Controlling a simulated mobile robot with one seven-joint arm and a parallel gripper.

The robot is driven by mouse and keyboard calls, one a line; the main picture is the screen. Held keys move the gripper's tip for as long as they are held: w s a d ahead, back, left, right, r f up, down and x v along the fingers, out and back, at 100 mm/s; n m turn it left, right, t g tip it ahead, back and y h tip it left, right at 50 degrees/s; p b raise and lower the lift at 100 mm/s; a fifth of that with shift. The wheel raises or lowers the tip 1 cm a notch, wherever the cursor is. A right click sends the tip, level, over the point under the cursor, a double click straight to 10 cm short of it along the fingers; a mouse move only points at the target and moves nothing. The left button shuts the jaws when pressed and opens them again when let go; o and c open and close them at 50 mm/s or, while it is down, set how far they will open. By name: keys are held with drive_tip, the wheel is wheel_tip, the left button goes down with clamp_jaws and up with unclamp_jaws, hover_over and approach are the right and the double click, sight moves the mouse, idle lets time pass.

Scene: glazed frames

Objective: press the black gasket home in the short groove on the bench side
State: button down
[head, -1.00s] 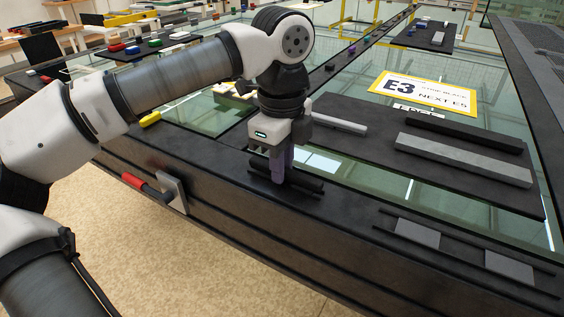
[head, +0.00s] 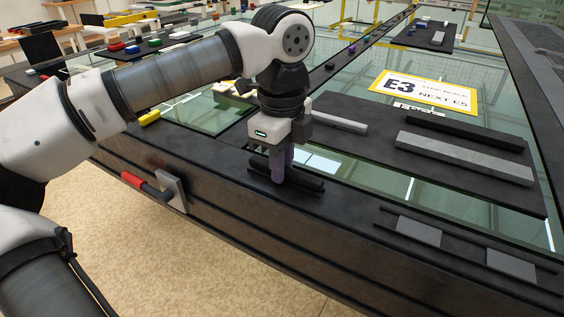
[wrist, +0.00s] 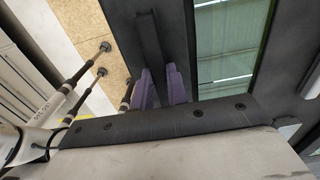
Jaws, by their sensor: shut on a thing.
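My gripper (head: 281,182) points down at the near edge of the dark bench. Its purple fingers are shut on the black gasket, a short dark bar. In the wrist view, the gasket (wrist: 149,38) runs up from between the two fingertips (wrist: 160,90). In the head view, dark bars (head: 309,184) of the short groove lie along the bench side at the fingertips. Black on black, the gasket and groove edges are hard to tell apart there. I cannot tell how deep the gasket sits, and the fingers hide its middle.
A pair of rails with grey pads (head: 418,232) lies to the right on the same bench edge. A red-handled clamp (head: 150,187) sticks out of the bench front. Grey bars (head: 463,158) lie on a dark board behind, near the E3 sign (head: 424,91).

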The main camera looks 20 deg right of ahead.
drive_tip(key=shift+f, duration=0.15)
drive_tip(key=c, duration=1.3)
unclamp_jaws()
drive_tip(key=shift+f, duration=0.1)
drive_tip(key=shift+s, duration=0.1)
wheel_tip(320, 180, up, 14)
drive_tip(key=p, duration=0.1)
drive_tip(key=shift+r, duration=0.2)
